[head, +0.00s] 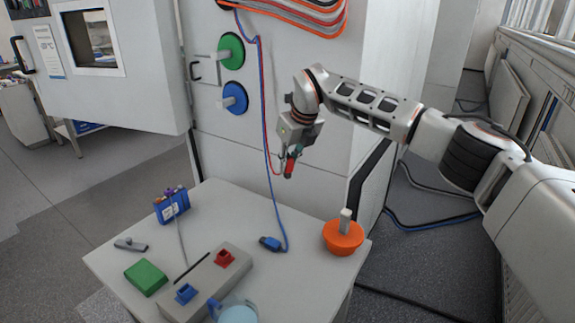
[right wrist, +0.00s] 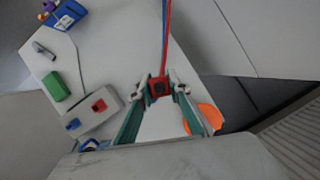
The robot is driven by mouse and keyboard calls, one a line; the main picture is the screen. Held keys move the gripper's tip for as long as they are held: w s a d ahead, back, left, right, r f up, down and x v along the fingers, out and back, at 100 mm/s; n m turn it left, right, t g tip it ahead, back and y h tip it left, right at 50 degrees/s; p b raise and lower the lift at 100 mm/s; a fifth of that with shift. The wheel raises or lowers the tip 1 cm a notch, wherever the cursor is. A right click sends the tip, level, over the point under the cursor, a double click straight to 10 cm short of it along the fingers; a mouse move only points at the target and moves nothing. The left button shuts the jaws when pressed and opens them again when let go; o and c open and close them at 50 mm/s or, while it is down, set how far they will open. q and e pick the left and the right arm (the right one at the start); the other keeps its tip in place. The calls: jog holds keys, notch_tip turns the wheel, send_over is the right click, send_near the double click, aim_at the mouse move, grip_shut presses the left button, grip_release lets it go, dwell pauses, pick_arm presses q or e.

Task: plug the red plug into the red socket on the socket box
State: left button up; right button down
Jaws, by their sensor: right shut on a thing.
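My right gripper (head: 289,160) is shut on the red plug (head: 289,168) and holds it in the air above the back of the table. In the right wrist view the red plug (right wrist: 158,88) sits between the fingertips, with its red cable running upward. The grey socket box (head: 207,281) lies on the table at the front. The red socket (head: 224,258) is at its right end, below and left of my gripper, well apart from the plug. The red socket also shows in the right wrist view (right wrist: 99,105). My left gripper is not in view.
A blue plug (head: 271,243) on its blue cable lies on the table (head: 245,205). An orange round object (head: 342,238) with a grey knob stands at the right edge. A green block (head: 146,277), a blue box (head: 171,206) and a grey tool (head: 131,244) are at the left.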

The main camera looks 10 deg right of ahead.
jog(key=s+a+f+n+p, duration=0.1)
jog(key=s+a, duration=0.2)
jog(key=a, duration=0.2)
jog(key=s+a+f+n, duration=0.1)
jog(key=s+a+f, duration=0.1)
jog(key=a, duration=0.3)
jog(key=n+y+p, duration=0.1)
jog(key=n, duration=0.2)
send_over(220, 252)
notch_tip(220, 252, down, 2)
jog(key=shift+g, duration=0.4)
jog(key=shift+s+d+f+b, duration=0.15)
jog(key=shift+f+b, duration=0.25)
jog(key=shift+f, duration=0.65)
jog(key=shift+s+d+f+b, duration=0.15)
jog(key=shift+f+b, duration=0.2)
jog(key=shift+f, duration=0.7)
jog(key=shift+s+d+f+b, duration=0.15)
jog(key=shift+f+b, duration=0.25)
jog(key=shift+f, duration=0.65)
jog(key=shift+f+b, duration=1)
jog(key=shift+f, duration=0.5)
